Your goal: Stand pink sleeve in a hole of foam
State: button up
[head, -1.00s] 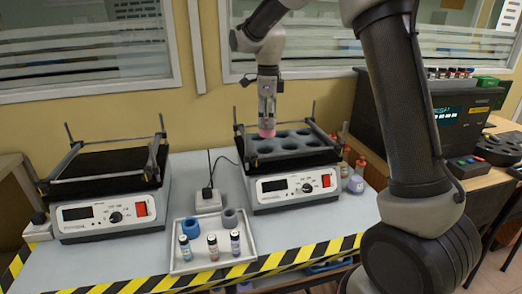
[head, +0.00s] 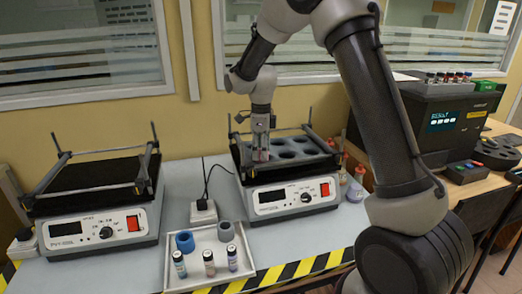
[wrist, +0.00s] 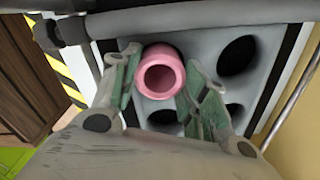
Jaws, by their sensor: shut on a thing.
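My gripper (head: 261,146) is shut on the pink sleeve (head: 262,156), over the front-left part of the grey foam (head: 308,148) on the right-hand shaker. In the wrist view the sleeve (wrist: 165,53) stands between the two green-grey fingers of my gripper (wrist: 158,85), its open end towards the camera. The foam (wrist: 205,75) has several dark round holes around it. The sleeve's lower end is hidden, so I cannot tell whether it is inside a hole.
The shaker's bars and posts (head: 310,112) frame the foam. A second shaker (head: 95,215) stands at left. In front is a tray (head: 205,278) with three capped vials, a blue sleeve (head: 185,242) and a grey sleeve (head: 226,231). Bottles stand right of the foam shaker.

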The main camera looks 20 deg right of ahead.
jog(key=shift+f, duration=0.1)
jog(key=o, duration=0.7)
notch_tip(320, 180, up, 12)
jog(key=s+d+r+n+t, duration=0.1)
jog(key=s+d+r+n, duration=0.55)
jog(key=s, duration=0.25)
jog(key=s+d+n+t, duration=0.1)
jog(key=s+d+n, duration=0.1)
jog(key=s+n, duration=0.3)
jog(key=s+d+f+n+t, duration=0.1)
jog(key=s+d+n, duration=0.2)
jog(key=s, duration=0.8)
jog(key=s+d+n+t, duration=0.1)
jog(key=s+d+n, duration=0.2)
jog(key=s+n, duration=0.5)
jog(key=shift+s+d+f, duration=0.2)
jog(key=shift+s+f, duration=0.05)
jog(key=shift+s, duration=0.3)
